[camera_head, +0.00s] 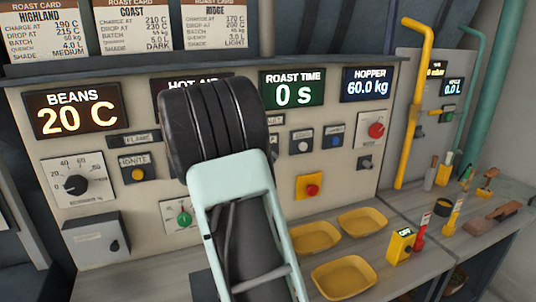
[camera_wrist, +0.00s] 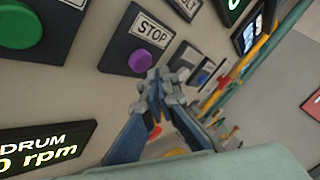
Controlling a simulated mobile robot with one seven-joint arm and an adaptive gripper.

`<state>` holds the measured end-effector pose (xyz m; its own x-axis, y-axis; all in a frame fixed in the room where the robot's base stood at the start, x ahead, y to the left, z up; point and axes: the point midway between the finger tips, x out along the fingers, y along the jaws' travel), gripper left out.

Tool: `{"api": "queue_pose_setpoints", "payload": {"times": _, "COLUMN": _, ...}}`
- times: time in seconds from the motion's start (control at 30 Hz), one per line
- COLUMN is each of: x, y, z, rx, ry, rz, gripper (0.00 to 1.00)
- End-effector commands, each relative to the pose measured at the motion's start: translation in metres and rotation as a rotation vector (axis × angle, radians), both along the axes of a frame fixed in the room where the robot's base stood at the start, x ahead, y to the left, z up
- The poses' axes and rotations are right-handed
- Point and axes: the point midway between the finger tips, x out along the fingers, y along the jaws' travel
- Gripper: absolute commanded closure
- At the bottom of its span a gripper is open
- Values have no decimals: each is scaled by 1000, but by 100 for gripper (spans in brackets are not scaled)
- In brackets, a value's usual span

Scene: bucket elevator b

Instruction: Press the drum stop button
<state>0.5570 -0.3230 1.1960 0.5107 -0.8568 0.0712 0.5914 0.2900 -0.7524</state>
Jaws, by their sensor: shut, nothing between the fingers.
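The STOP button is a round purple button (camera_wrist: 140,61) on a dark plate under a white STOP label (camera_wrist: 152,30), in the upper middle of the wrist view. My gripper (camera_wrist: 157,82) is shut and empty. Its fingertips show just below and right of the purple button; I cannot tell whether they touch its plate. The drum display (camera_wrist: 40,150) shows DRUM and rpm at the lower left. In the head view my arm covers the middle of the panel, hiding the STOP button and my gripper.
A large green button (camera_wrist: 20,25) is left of STOP. The head view shows the panel with a BEANS display (camera_head: 76,110), a red button on a yellow box (camera_head: 311,190), and a yellow pipe (camera_head: 413,100). Yellow trays (camera_head: 343,278) stand on the bench below.

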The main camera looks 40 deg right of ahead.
Motion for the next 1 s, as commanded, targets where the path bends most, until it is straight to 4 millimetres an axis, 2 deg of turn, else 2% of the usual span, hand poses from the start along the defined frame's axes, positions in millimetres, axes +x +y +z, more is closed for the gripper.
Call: {"api": "queue_pose_setpoints", "payload": {"times": 1.0, "x": 8, "y": -2, "z": 0, "rx": 0, "ry": 0, "rz": 0, "gripper": 100}}
